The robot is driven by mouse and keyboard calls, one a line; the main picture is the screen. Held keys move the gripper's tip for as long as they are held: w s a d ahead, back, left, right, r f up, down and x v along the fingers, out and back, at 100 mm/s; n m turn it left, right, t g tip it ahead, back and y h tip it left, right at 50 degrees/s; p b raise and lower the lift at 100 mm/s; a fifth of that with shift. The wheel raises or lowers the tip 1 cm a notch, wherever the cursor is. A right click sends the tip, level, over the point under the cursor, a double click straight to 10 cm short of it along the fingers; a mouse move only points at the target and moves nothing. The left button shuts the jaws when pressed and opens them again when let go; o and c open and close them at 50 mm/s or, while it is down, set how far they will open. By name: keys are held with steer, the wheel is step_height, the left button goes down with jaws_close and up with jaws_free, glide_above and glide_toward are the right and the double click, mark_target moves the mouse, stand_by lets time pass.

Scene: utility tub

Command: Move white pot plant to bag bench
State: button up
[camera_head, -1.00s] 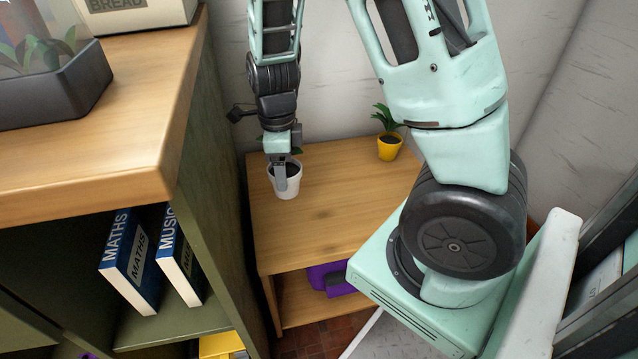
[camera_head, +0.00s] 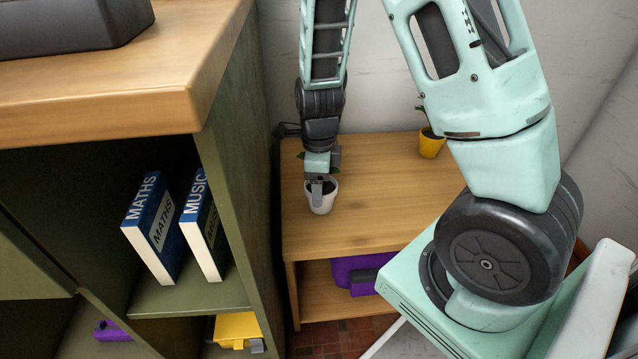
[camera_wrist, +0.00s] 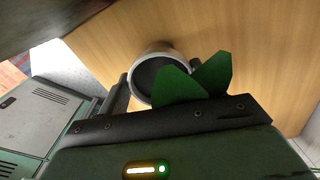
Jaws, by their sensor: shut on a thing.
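The white pot plant (camera_head: 323,203) is at the left side of the low wooden bench (camera_head: 375,225) in the head view. My gripper (camera_head: 317,187) points down over it and is shut on the pot's rim. In the wrist view the pot (camera_wrist: 148,62) shows its dark soil and green leaves (camera_wrist: 190,85) beside my gripper. The pot looks upright. I cannot tell whether its base touches the bench top. My gripper hides part of the plant. Purple bags (camera_head: 358,272) lie on the shelf under the bench top.
A yellow pot plant (camera_head: 431,143) stands at the back of the bench, partly behind my arm. A taller green cabinet with a wooden top (camera_head: 130,85) stands close on the left, holding books (camera_head: 155,228) and a yellow item (camera_head: 238,330). The bench's front middle is clear.

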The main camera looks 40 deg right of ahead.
steer(key=o, duration=1.2)
steer(key=shift+f, duration=0.1)
steer(key=shift+c, duration=0.2)
step_height(320, 180, up, 12)
steer(key=p, duration=0.6)
steer(key=shift+r, duration=0.2)
